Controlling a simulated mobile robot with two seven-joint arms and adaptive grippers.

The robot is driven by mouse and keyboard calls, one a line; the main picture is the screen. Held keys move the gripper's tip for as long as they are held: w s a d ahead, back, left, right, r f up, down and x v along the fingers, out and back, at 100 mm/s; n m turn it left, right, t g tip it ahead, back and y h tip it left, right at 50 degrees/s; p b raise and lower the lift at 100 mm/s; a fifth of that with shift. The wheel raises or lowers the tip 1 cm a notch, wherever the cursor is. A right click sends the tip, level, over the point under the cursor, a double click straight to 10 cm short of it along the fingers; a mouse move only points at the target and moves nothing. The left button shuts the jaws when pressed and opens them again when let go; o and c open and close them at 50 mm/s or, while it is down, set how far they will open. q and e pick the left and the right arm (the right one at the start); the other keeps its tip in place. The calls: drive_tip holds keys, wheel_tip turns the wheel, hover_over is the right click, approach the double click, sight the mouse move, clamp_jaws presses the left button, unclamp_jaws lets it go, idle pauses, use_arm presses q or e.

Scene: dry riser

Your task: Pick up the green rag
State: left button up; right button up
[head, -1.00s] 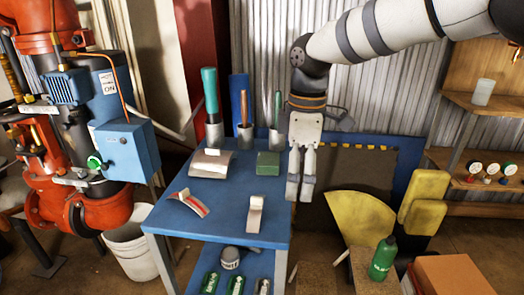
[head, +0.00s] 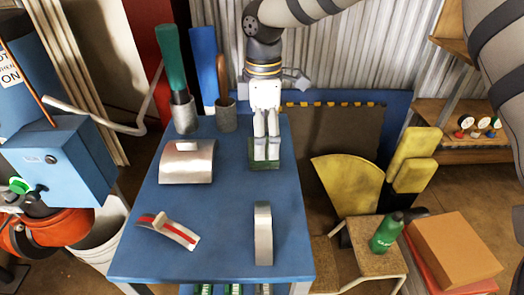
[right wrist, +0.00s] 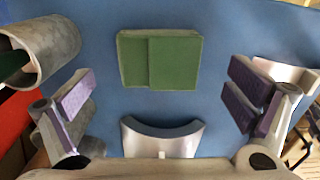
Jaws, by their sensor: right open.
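The green rag (head: 264,166) is a folded flat block lying on the blue table (head: 220,212), near its back right edge. My right gripper (head: 266,155) comes down from above over it, and its fingers hide part of the rag in the head view. In the right wrist view, the rag (right wrist: 175,62) lies whole on the blue top, ahead of the spread finger pads. The right gripper (right wrist: 160,95) is open with nothing between its fingers. My left gripper is not in view.
Metal cups (head: 184,114) with handled tools stand left of the gripper. A curved metal sheet (head: 187,165), a red-striped metal piece (head: 168,232) and a narrow metal piece (head: 263,240) lie on the table. The tabletop between them is clear.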

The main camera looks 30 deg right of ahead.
wheel_tip(320, 180, down, 3)
drive_tip(key=shift+r, duration=0.1)
drive_tip(key=c, duration=1.2)
drive_tip(key=shift+c, duration=0.2)
